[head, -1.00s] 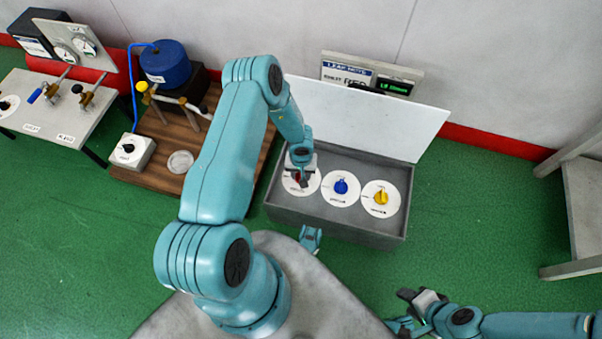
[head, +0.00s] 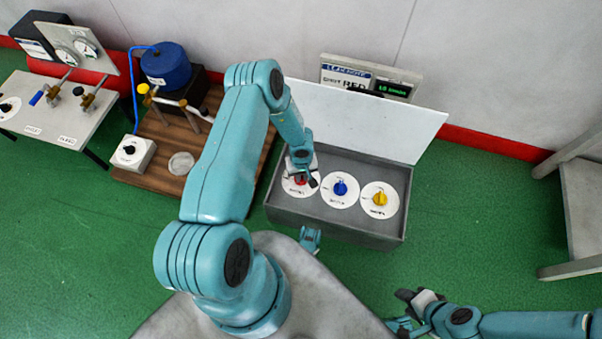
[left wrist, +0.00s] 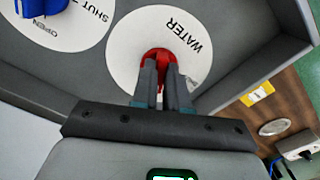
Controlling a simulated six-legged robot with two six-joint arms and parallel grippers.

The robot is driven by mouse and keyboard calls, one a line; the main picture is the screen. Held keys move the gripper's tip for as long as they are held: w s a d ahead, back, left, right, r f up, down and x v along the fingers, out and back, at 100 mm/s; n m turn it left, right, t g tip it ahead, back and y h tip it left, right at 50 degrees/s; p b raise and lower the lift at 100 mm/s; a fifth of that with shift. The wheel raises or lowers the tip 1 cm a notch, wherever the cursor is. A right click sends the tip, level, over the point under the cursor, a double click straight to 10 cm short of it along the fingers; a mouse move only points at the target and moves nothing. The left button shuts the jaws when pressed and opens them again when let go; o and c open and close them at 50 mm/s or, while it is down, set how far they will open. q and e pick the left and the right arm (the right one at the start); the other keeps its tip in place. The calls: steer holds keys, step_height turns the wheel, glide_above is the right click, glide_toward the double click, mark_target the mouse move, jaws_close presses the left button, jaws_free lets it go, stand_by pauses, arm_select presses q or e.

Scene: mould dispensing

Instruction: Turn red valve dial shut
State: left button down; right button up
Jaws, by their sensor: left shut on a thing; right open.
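The red valve dial (left wrist: 157,56) sits on a white round plate (left wrist: 122,50) marked WATER in the left wrist view. In the head view the red dial (head: 300,181) is partly hidden by my left gripper (head: 304,183). My left gripper also shows in the left wrist view (left wrist: 161,72), with its two dark fingers shut on the red dial. My right gripper (head: 405,297) is open and empty, low at the right, away from the dials.
A blue dial (head: 341,187) and a yellow dial (head: 380,198) stand beside it in the grey box (head: 335,229), whose white lid (head: 365,115) is raised. A wooden stand (head: 150,178) with a blue tank (head: 166,64) is at the left.

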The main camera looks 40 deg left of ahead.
arm_select(q)
steer(key=n, duration=0.3)
steer(key=shift+n, duration=0.4)
steer(key=n, duration=0.3)
steer(key=shift+w+n, duration=0.15)
steer(key=shift+n, duration=0.15)
steer(key=n, duration=0.3)
steer(key=shift+n, duration=0.3)
steer(key=shift+w+n, duration=0.1)
steer(key=shift+n, duration=1.7)
steer(key=c, duration=1.1)
jaws_free()
steer(key=shift+c, duration=0.2)
steer(key=shift+p, duration=0.3)
